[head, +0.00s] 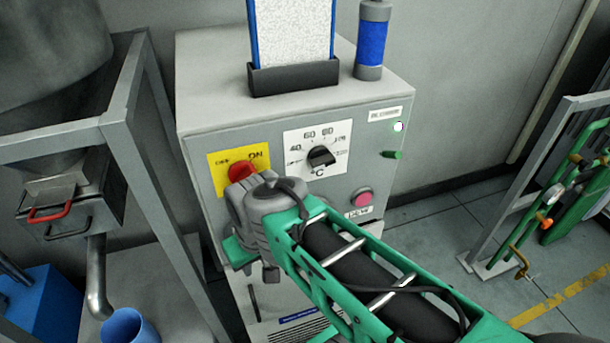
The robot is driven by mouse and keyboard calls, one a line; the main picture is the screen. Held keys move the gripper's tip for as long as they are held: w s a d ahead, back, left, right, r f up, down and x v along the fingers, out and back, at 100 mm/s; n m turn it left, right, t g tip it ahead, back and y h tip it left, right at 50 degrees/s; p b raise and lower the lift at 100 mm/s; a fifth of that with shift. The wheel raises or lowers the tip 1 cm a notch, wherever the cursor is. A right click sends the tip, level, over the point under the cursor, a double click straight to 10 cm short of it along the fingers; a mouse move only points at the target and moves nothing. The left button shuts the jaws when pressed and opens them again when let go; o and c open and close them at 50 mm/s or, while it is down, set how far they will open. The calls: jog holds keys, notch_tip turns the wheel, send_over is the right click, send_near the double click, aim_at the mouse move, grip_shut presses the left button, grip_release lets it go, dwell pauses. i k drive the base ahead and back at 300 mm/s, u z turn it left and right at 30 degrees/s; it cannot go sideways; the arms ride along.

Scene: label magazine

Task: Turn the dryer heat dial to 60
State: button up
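The heat dial (321,157) is a black knob on a white scale plate (295,142) on the front of the grey dryer cabinet (200,152). The scale shows 40, 60, 80 and a higher mark, with °C below. I cannot read for certain which mark the knob points to. My gripper (240,222) is in front of the cabinet, below and left of the dial, apart from it in the picture. It partly covers the area under a red switch handle (241,173) on a yellow plate marked ON. Its fingertips are mostly hidden behind my wrist.
A pink button (362,199) and a green knob (392,155) are right of the dial. A blue-edged panel in a black holder (295,77) and a blue cylinder (371,42) stand on top. Metal frames flank the cabinet (163,190), (535,180).

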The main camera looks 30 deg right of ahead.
aim_at(319, 158)
jog(key=k, duration=0.5)
jog(key=z, duration=1.4)
jog(key=k, duration=1)
jog(key=u, duration=1.4)
jog(key=i, duration=0.5)
jog(key=u, duration=0.05)
